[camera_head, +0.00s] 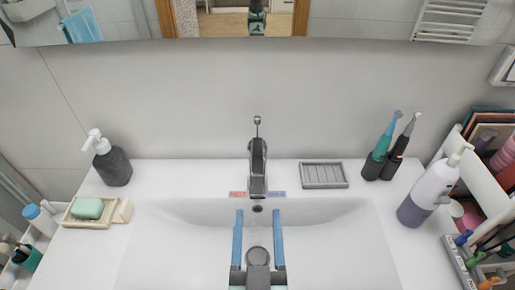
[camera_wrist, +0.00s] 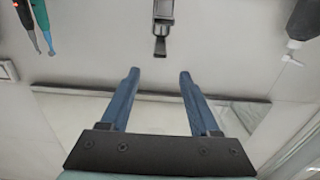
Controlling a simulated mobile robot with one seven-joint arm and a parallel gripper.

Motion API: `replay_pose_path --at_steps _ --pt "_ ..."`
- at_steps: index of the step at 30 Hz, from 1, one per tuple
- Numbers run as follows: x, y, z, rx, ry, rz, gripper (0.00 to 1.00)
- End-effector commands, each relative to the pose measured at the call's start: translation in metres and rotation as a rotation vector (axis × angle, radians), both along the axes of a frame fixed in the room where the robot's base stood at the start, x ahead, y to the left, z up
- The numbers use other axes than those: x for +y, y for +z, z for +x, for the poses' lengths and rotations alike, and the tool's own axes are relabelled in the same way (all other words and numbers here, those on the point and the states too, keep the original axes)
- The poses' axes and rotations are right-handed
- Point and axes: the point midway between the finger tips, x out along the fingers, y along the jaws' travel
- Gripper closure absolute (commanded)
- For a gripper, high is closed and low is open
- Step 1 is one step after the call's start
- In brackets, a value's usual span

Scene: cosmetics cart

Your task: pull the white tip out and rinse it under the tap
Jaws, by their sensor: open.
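Two electric toothbrushes stand upright side by side at the back right of the counter in the head view. The right one is a dark toothbrush (camera_head: 398,156) with the white tip (camera_head: 413,122) on top. The left one is a teal toothbrush (camera_head: 381,147) with a blue tip (camera_head: 396,119). Both show upside down at the upper left of the wrist view, the dark toothbrush (camera_wrist: 25,14) outermost. The tap (camera_head: 258,165) stands at the sink's back middle. My gripper (camera_head: 258,213) is open and empty over the sink, well left of the toothbrushes.
The white sink (camera_head: 340,245) lies below my gripper. A grey soap tray (camera_head: 324,175) sits between tap and toothbrushes. A purple-and-white pump bottle (camera_head: 430,192) and crowded cart (camera_head: 460,262) are at the right. A grey dispenser (camera_head: 113,166) and green soap (camera_head: 88,208) are at the left.

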Motion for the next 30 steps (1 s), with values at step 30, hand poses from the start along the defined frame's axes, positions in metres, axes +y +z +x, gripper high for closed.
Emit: replay_pose_path --at_steps 30 --pt "0.000 0.000 0.126 -0.001 0.000 0.000 0.38"
